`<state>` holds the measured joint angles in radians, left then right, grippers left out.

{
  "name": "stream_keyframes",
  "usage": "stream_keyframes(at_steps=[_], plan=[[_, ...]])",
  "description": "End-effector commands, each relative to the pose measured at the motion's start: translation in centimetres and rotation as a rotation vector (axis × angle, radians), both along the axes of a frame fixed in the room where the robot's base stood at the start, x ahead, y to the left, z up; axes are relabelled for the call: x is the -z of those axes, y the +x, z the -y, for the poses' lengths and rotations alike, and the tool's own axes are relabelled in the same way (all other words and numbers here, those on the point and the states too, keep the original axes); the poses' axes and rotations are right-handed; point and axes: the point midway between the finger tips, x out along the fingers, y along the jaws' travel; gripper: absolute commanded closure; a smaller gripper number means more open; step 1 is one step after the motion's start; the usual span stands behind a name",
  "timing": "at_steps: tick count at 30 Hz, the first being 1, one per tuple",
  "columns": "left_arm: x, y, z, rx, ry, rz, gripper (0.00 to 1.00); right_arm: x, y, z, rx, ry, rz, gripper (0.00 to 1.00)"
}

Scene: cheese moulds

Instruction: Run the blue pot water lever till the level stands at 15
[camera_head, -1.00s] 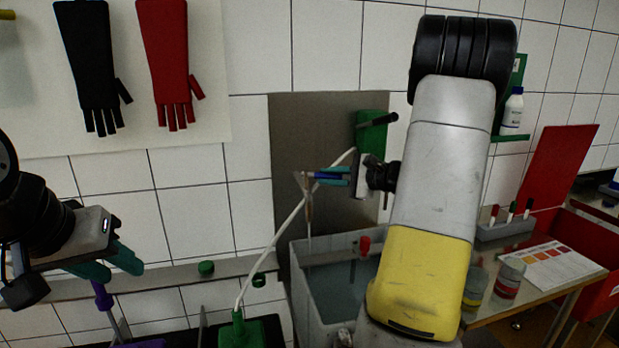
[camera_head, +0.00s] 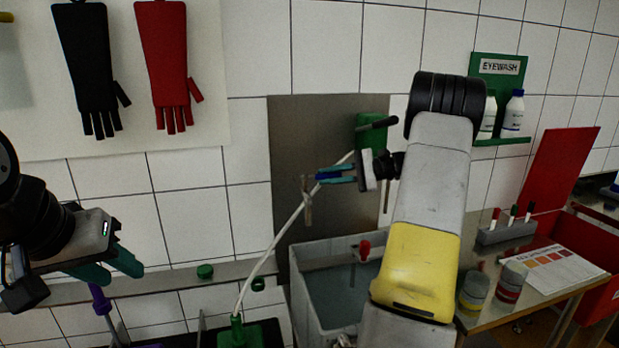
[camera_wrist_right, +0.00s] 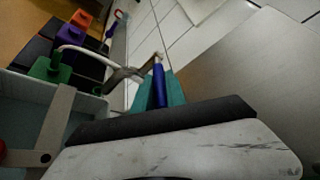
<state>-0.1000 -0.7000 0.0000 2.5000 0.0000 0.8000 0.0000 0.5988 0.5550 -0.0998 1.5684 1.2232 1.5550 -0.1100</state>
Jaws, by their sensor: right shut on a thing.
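The blue lever (camera_wrist_right: 159,86) shows between the teal fingers of my right gripper (camera_wrist_right: 158,92) in the right wrist view. In the head view my right gripper (camera_head: 335,174) is shut on this lever, beside a brownish spout (camera_head: 307,203) with a white hose attached. The grey-white pot (camera_head: 312,318) stands below, with grey-blue water (camera_head: 335,298) in it. No stream shows under the spout. I cannot read any level mark. My left gripper (camera_head: 120,270) is open and empty at the left, above a purple handle (camera_head: 101,298).
A red-topped lever (camera_head: 364,250) stands at the pot's back edge. A green holder with a dark handle (camera_head: 372,130) is on the steel panel. A table with jars (camera_head: 511,283), pens and a colour card (camera_head: 552,266) is at the right. The hose (camera_head: 268,252) runs to a green container (camera_head: 240,333).

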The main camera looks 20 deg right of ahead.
Motion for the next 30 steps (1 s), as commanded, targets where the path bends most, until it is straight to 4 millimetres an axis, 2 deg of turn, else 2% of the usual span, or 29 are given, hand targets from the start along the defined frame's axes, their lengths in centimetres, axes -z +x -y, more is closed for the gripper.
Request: stream_keyframes(at_steps=[3,4,6,7,17,20,30], plan=[[0.0,0.0,0.0,0.000,0.000,0.000,0.64,0.0,0.0,0.0,0.000,0.000,0.000,1.00],[0.0,0.0,0.0,0.000,0.000,0.000,0.64,0.0,0.0,0.0,0.000,0.000,0.000,0.78],[0.0,0.0,0.0,0.000,0.000,0.000,0.64,0.0,0.0,0.0,0.001,-0.001,0.000,0.64],[0.0,0.0,0.0,0.000,0.000,0.000,0.64,0.0,0.0,0.0,0.001,-0.001,0.000,0.62],[0.0,0.0,0.0,0.000,0.000,0.000,0.64,0.0,-0.1,0.2,0.002,0.000,0.000,0.62],[0.0,0.0,0.0,0.000,0.000,0.000,0.64,-0.2,-0.5,1.1,0.004,-0.001,0.001,0.62],[0.0,0.0,0.0,0.000,0.000,0.000,0.64,-1.4,-3.0,5.8,0.004,0.000,0.001,0.62]])
